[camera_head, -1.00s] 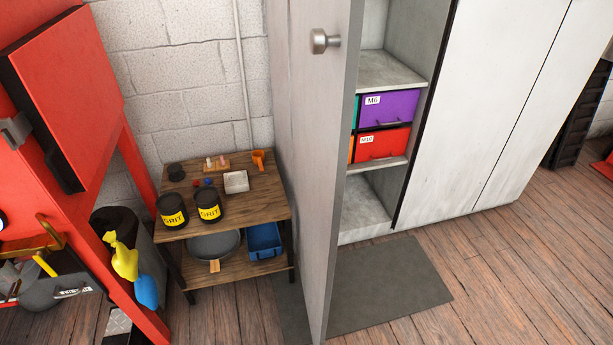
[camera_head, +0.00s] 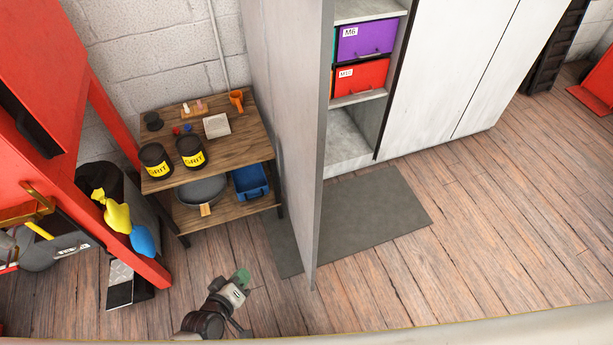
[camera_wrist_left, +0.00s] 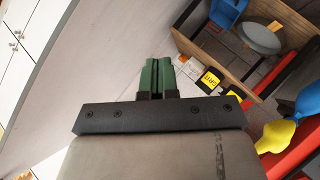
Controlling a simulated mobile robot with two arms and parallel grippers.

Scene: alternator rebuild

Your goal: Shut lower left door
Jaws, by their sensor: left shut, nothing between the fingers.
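The grey door (camera_head: 285,120) of the cabinet stands wide open toward me in the head view, its free edge near the middle of the picture. The door's broad face (camera_wrist_left: 100,75) also fills the left part of the left wrist view. My left gripper (camera_head: 240,280) is low in the head view, left of the door's bottom corner and apart from it. Its green fingers (camera_wrist_left: 158,75) are shut with nothing between them. The open cabinet compartment shows a purple bin (camera_head: 366,42) above a red bin (camera_head: 360,76). My right gripper is not in view.
A wooden shelf table (camera_head: 225,150) with black grit tubs stands left of the door. A red machine frame (camera_head: 120,130) is farther left, with yellow and blue items hanging on it. A dark mat (camera_head: 375,215) lies before the cabinet.

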